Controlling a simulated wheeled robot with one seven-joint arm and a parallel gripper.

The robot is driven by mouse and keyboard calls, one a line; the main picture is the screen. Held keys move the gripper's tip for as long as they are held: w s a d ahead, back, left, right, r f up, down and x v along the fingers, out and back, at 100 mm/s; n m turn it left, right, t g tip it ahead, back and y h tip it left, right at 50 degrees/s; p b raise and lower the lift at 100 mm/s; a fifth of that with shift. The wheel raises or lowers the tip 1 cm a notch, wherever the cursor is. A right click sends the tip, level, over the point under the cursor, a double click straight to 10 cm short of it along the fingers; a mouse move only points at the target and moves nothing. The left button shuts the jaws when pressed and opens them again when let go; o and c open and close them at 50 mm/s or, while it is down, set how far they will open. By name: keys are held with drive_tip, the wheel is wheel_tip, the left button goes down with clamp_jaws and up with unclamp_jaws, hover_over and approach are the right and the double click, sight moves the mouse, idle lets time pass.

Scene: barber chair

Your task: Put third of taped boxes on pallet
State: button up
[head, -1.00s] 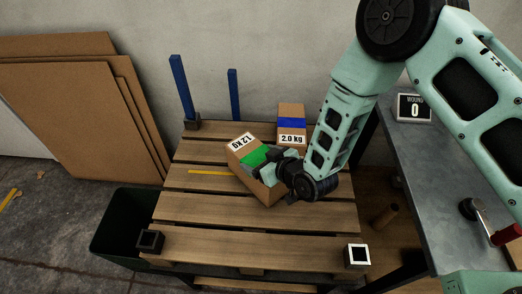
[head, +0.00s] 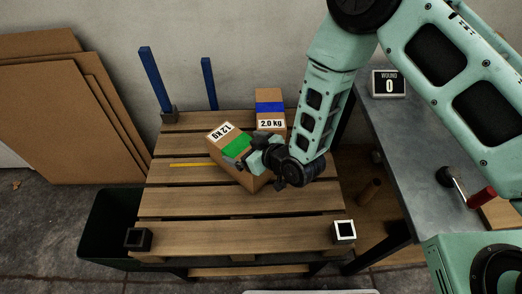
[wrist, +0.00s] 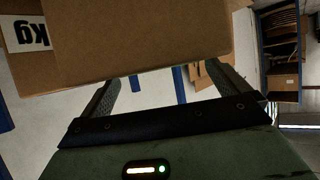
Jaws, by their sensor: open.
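A cardboard box with green tape and a 1.2 kg label (head: 222,132) sits turned at an angle on the wooden pallet (head: 190,202). My gripper (head: 256,158) is open at the right side of this box; the arm hides part of it. In the wrist view the box (wrist: 140,45) fills the top, close to my gripper's fingers (wrist: 168,86); whether they touch it I cannot tell. A box with blue tape and a 2.0 kg label (head: 270,97) stands upright behind it at the pallet's back.
Blue posts (head: 151,80) rise at the pallet's back left. Black sockets (head: 138,238) mark its front corners. A dark green bin (head: 103,225) is at left, a grey bench (head: 410,150) at right. Cardboard sheets (head: 60,110) lean on the wall. The pallet's front boards are clear.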

drive_tip(key=b+v, duration=0.1)
drive_tip(key=v, duration=0.9)
